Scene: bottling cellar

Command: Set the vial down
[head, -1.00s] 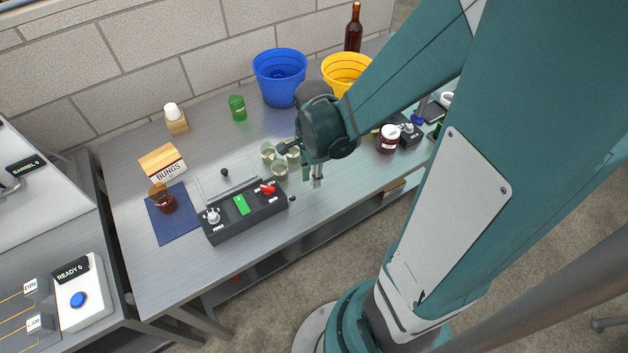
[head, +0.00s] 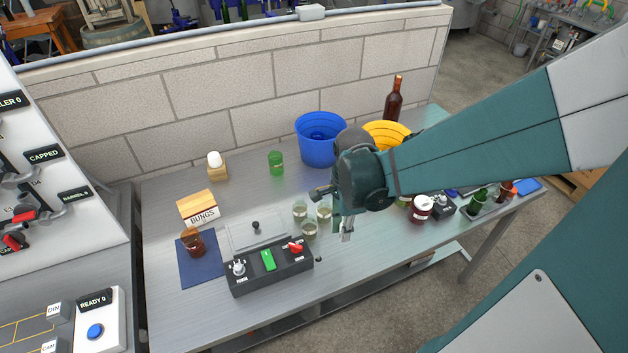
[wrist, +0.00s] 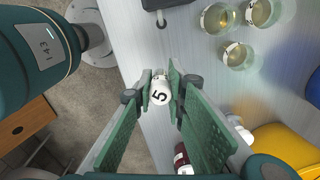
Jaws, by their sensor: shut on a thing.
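My gripper (wrist: 160,98) is shut on the vial (wrist: 160,90), which shows a white end marked 5 between the green finger pads in the wrist view. In the head view my gripper (head: 346,226) points down over the steel bench (head: 385,258), near its front edge. A small pale piece of the vial seems to show below the fingers there. I cannot tell whether the vial touches the bench.
Several small glasses (head: 310,230) stand just left of my gripper, beside a black control box (head: 270,267). A dark red jar (head: 421,209) stands to the right. Blue (head: 320,140) and yellow (head: 385,134) buckets stand behind. Bench between glasses and jar looks clear.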

